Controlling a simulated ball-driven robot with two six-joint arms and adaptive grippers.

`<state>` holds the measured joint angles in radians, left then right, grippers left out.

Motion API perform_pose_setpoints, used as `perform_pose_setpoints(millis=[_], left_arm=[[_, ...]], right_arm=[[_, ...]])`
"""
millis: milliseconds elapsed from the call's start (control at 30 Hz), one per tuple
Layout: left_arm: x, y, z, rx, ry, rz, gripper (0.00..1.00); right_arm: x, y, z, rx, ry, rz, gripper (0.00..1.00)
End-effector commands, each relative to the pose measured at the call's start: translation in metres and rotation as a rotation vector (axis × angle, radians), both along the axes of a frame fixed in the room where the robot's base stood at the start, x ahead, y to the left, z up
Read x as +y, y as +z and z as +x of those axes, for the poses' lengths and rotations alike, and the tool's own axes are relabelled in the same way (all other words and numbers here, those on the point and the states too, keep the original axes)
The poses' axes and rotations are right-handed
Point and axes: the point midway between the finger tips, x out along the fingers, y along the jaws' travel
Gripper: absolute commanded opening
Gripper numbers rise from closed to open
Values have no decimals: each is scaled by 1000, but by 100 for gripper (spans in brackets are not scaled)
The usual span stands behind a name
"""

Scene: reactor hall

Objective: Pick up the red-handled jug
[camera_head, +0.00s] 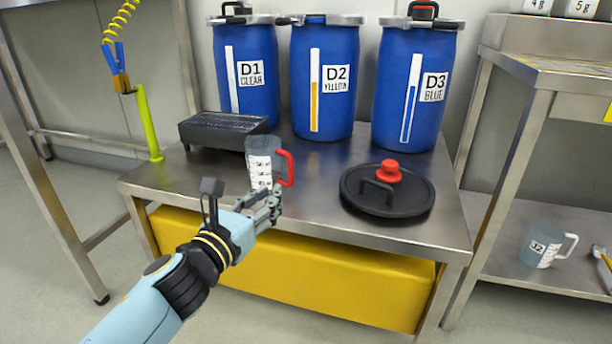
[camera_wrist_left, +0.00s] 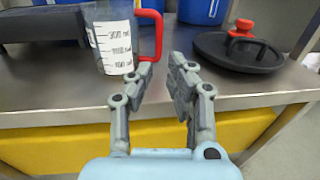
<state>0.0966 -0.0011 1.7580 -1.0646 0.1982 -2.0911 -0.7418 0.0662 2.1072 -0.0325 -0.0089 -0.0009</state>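The red-handled jug (camera_head: 262,160) is a clear jug with a white measuring scale, standing upright on the steel table near its front edge. Its red handle is on its right side. My left gripper (camera_head: 272,200) is just in front of the jug, on the near side. In the left wrist view the jug (camera_wrist_left: 113,45) is at upper left, and my left gripper (camera_wrist_left: 160,75) has its fingers spread with nothing between the tips. The red handle is beyond the fingertips, slightly left of the gap. I cannot tell whether a finger touches the jug. My right gripper is not in view.
Blue drums D1 (camera_head: 250,95), D2 (camera_head: 345,100) and D3 (camera_head: 395,90) stand at the back. A black lid with a red knob (camera_head: 410,205) lies right of the jug. Another jug, J2 (camera_head: 535,252), stands on the right-hand shelf.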

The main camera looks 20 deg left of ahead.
Motion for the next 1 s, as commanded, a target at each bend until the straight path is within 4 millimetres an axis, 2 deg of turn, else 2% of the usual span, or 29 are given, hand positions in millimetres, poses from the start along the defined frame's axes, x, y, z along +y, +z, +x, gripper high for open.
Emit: perform_pose_setpoints(millis=[200,433,667,967,1000], left_arm=[[-6,2,37,-2,1,-4,17],[-9,1,57,0,1,-4,17],[-14,1,91,2,1,-5,17],[-15,2,98,2,1,-5,17],[-15,2,98,2,1,-5,13]], right_arm=[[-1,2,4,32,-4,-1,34],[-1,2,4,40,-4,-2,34],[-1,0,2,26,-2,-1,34],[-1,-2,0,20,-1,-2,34],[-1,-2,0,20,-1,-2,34]])
